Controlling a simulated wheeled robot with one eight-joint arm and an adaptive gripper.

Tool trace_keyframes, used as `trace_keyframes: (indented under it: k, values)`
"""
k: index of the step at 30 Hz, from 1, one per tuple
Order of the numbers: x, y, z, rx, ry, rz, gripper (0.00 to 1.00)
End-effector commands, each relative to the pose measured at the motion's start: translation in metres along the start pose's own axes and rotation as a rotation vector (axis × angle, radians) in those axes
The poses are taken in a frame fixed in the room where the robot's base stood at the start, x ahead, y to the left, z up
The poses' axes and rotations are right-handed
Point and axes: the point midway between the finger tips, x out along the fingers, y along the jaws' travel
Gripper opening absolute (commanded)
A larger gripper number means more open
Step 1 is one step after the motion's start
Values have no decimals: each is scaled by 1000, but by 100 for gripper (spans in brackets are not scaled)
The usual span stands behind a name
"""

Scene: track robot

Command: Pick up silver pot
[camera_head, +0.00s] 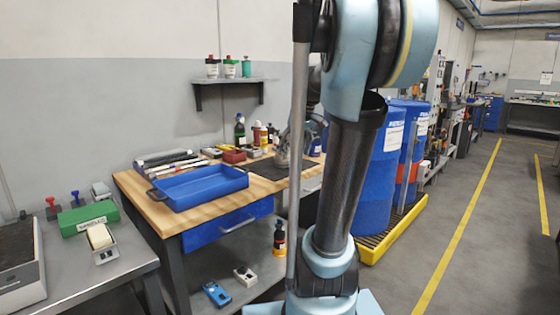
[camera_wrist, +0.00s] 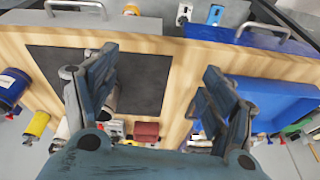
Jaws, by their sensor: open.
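My gripper (camera_wrist: 158,75) is open in the wrist view, its two dark blue-grey fingers spread apart above the wooden workbench. Nothing is between the fingers. A silver piece, probably the silver pot (camera_wrist: 108,104), shows only in part behind the left finger, at the edge of the dark mat (camera_wrist: 60,65). In the head view a small grey-silver shape (camera_head: 282,158) stands on the mat beside my gripper, partly covered by my arm. Its full outline is hidden in both views.
A blue tray (camera_head: 205,187) sits on the bench left of the mat. Bottles (camera_head: 240,132) and a red box (camera_head: 234,156) stand along the back. A blue drawer (camera_head: 228,222) is below. Blue barrels (camera_head: 386,165) stand to the right.

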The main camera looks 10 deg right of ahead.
Motion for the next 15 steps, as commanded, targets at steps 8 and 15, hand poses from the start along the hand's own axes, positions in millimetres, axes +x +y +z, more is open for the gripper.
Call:
trace_keyframes:
  k: [8, 15]
  values:
    - [-30, 68, -86, -161, 55, -35, 76]
    - [-40, 107, -127, -256, 91, -49, 76]
